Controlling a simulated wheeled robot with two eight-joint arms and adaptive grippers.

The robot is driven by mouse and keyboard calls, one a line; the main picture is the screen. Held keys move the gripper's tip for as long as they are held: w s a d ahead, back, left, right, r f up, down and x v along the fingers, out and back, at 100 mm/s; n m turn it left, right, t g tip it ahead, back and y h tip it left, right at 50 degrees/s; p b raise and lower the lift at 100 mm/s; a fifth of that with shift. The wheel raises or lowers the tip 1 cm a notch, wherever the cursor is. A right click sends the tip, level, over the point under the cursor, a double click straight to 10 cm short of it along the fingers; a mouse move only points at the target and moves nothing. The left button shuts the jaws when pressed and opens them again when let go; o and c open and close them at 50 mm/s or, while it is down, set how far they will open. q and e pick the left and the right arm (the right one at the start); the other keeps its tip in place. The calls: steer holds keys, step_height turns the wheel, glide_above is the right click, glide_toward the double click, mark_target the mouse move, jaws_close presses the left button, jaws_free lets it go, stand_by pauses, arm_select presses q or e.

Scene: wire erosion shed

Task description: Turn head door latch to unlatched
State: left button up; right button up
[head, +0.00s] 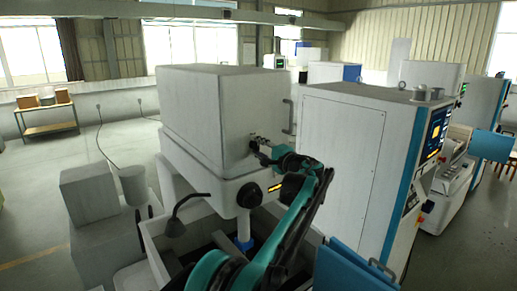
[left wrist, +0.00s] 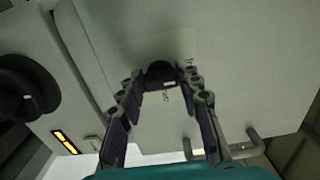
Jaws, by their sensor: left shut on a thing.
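The head door (head: 235,120) is the pale grey front face of a large boxy machine head, and it looks closed. It fills much of the left wrist view (left wrist: 250,75). The head door latch (left wrist: 160,74) is a small dark knob on that face, with small marks printed beside it. My left gripper (head: 258,144) reaches the door from the front. In the left wrist view its two fingers (left wrist: 162,92) stand on either side of the latch and are shut on it. The latch's exact angle is hard to read. My right gripper is not in view.
A bar handle (head: 289,116) stands on the door's right edge. Below the door are a black round knob (head: 250,195) and a yellow-black label (head: 275,187). A tall grey cabinet (head: 340,145) stands close on the right. A bent dark lamp-like arm (head: 180,215) is at lower left.

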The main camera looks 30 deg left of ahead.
arm_select(q)
steer(key=o, duration=1.2)
steer(key=shift+c, duration=0.2)
steer(key=v, duration=1.2)
steer(key=shift+s+f, duration=0.1)
